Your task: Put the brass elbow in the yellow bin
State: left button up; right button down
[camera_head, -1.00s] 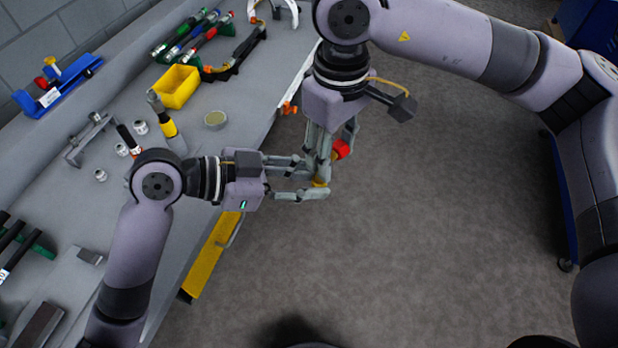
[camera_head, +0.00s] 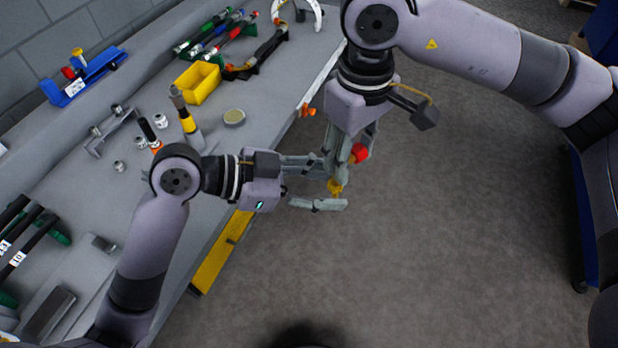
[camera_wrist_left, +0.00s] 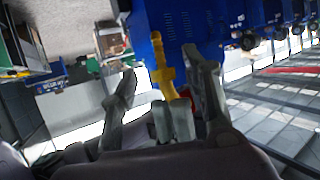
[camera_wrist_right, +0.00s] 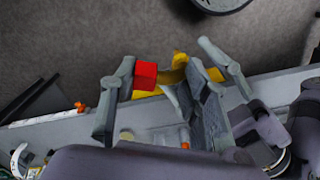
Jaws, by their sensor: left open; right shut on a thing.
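The brass elbow (camera_head: 335,188) is a small gold piece at the lower tips of my right gripper (camera_head: 335,178), which points down and is shut on it. My left gripper (camera_head: 331,185) is open, its fingers spread above and below the elbow. In the left wrist view the elbow (camera_wrist_left: 162,68) stands upright between the open left fingers, with the right fingertips below it. The elbow also shows partly hidden in the right wrist view (camera_wrist_right: 179,70). The yellow bin (camera_head: 198,84) stands on the bench at upper left, its inside looking empty.
A red block (camera_head: 359,153) shows beside the right fingers. On the grey bench (camera_head: 262,120) are a yellow-and-black tool (camera_head: 187,122), a round tin (camera_head: 234,117), a blue rack (camera_head: 84,78) and racked tools (camera_head: 215,35). Both grippers are over open floor beyond the bench edge.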

pick_arm(q)
jog(key=v, duration=1.2)
jog(key=shift+f, duration=0.1)
jog(key=shift+c, duration=0.2)
jog(key=w+f+m+g+y, duration=0.2)
jog(key=w+m+g+y, duration=0.25)
jog(key=w, duration=0.25)
jog(key=w+x, duration=0.1)
jog(key=x, duration=1.1)
jog(key=shift+d+r+t, duration=0.15)
jog(key=shift+d+t, duration=0.15)
jog(key=shift+t, duration=0.05)
pick_arm(e)
jog(key=w+a+f+n, duration=0.4)
jog(key=f, duration=0.1)
jog(key=shift+n, duration=0.3)
pick_arm(q)
jog(key=shift+c, duration=0.6)
jog(key=shift+s, duration=0.1)
grip_shut()
